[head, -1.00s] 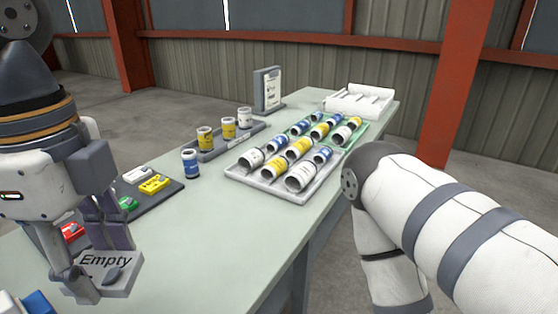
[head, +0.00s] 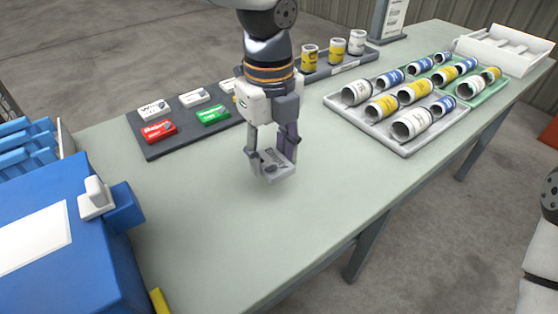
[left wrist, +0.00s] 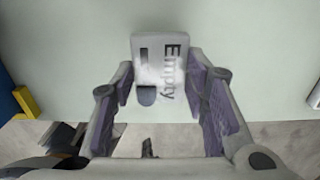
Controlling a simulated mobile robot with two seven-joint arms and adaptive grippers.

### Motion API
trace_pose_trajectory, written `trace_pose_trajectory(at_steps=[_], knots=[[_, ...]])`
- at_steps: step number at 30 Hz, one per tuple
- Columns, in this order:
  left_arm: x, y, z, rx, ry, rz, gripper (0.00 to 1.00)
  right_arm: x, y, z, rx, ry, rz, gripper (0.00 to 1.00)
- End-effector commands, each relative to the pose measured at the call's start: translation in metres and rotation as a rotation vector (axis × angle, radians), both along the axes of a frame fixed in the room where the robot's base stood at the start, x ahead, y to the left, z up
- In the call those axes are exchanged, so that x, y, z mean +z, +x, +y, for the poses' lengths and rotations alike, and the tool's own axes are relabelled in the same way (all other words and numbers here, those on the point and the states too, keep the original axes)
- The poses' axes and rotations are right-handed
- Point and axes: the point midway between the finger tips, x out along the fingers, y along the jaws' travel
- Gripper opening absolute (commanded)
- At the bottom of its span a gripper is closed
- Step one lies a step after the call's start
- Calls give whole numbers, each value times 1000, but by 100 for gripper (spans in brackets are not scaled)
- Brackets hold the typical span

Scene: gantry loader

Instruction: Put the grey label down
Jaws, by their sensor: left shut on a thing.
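The grey label (head: 277,172), a small plate marked "Empty", is between the fingers of my left gripper (head: 272,160), which is shut on it. It is over the bare front middle of the table (head: 225,215), low near the top; I cannot tell whether it touches. In the left wrist view the label (left wrist: 160,62) sticks out past the fingertips of my left gripper (left wrist: 162,82), its word running sideways. My right gripper is out of view.
A dark mat (head: 165,145) with coloured labels lies behind the gripper. A grey tray (head: 405,150) and a green tray (head: 490,92) of cans lie to the right. A blue box (head: 60,240) stands at the left. The table's front middle is clear.

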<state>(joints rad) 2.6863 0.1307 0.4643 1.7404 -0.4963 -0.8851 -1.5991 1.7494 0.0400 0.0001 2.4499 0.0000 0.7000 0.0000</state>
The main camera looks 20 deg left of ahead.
Motion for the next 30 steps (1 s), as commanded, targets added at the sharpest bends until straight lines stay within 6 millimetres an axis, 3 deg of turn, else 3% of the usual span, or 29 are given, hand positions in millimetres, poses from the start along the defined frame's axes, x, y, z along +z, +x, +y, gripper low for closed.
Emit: trace_pose_trajectory(at_steps=[1,9,13,24,25,27,30], knots=[[-14,8,2,1,0,8,18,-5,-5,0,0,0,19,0],[-38,30,7,1,-1,0,18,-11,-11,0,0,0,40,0],[-62,28,7,-1,2,-3,18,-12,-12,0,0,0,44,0],[-66,29,7,0,-1,-7,18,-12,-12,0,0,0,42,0],[-66,29,7,0,-1,-8,48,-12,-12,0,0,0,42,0],[-66,29,7,0,-1,-7,61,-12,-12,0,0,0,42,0],[-66,29,7,0,-1,-7,61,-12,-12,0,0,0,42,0]])
